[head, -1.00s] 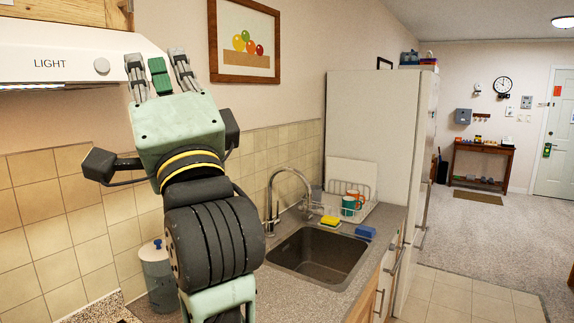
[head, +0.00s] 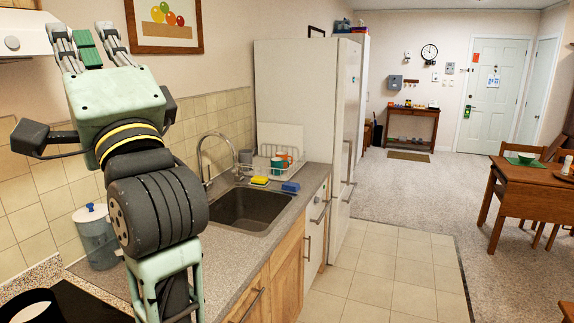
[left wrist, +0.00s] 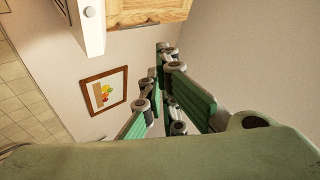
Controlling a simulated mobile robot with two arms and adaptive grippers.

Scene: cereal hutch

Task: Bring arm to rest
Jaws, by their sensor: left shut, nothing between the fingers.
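My left gripper (head: 87,42) is raised on its upright arm at the left of the head view, in front of the tiled wall and beside the range hood. Its fingers point up, shut and empty, touching nothing. In the left wrist view the green-padded fingers of the left gripper (left wrist: 165,88) show against the bare wall. My right gripper is in neither view.
The range hood (head: 22,36) is close to the left gripper, and a framed picture (head: 165,46) hangs behind. Below are a lidded canister (head: 97,240), a sink (head: 250,208) and a dish rack (head: 272,165). A wooden table (head: 540,190) stands far right; the floor between is clear.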

